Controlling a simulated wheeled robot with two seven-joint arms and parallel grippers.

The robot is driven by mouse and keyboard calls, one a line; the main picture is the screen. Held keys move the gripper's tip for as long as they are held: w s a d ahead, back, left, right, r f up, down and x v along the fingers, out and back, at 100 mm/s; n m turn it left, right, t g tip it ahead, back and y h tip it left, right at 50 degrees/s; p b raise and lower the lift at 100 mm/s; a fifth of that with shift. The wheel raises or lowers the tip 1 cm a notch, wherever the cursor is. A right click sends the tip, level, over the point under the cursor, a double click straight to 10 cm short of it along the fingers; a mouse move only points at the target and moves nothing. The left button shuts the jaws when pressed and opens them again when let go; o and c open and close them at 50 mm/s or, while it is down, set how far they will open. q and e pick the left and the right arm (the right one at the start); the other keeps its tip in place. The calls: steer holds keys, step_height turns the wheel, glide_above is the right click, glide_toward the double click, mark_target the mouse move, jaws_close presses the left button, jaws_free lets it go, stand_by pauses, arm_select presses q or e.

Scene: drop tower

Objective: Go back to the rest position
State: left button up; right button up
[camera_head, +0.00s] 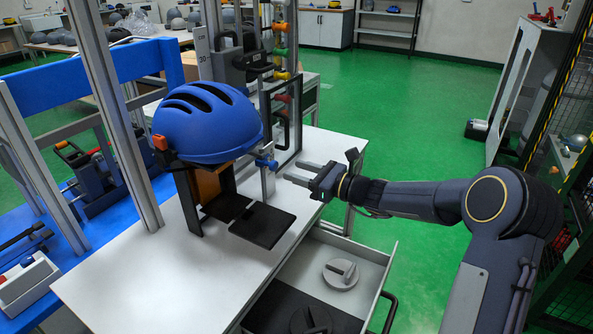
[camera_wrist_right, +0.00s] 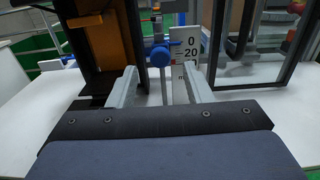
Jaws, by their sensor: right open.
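My right gripper (camera_head: 298,174) reaches in from the right, above the front right edge of the white table. Its two fingers are apart and empty; they also show in the right wrist view (camera_wrist_right: 160,88). A blue knob (camera_wrist_right: 160,56) on an upright post with a scale plate (camera_wrist_right: 184,50) stands just beyond the fingers, apart from them. The same blue knob (camera_head: 266,163) shows left of the gripper in the head view. A blue helmet (camera_head: 208,122) sits on a stand at the drop tower, left of the gripper. My left gripper is not in view.
An open drawer (camera_head: 377,262) with a grey disc-shaped part (camera_head: 341,274) juts out below the gripper. Black plates (camera_head: 262,225) lie on the white table (camera_head: 150,272). Metal uprights (camera_head: 112,110) rise at the left. Green floor (camera_head: 400,100) is free behind my right arm.

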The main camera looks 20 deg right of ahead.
steer(key=s+a+r+n+g+h, duration=0.1)
steer(key=s+a+r+n+g, duration=0.15)
steer(key=s+n, duration=0.65)
steer(key=s+a+r+n+g+h, duration=0.15)
steer(key=s+n+g, duration=0.3)
steer(key=s, duration=0.85)
steer(key=s+d+f+n+h, duration=0.25)
steer(key=s+f+n, duration=0.3)
steer(key=s, duration=0.35)
steer(key=s+d+f+n+h, duration=0.2)
steer(key=s+f+n+h, duration=0.3)
steer(key=s, duration=0.4)
step_height(320, 180, up, 20)
steer(key=n+y+p, duration=0.1)
steer(key=p, duration=1.9)
steer(key=shift+d+r, duration=0.25)
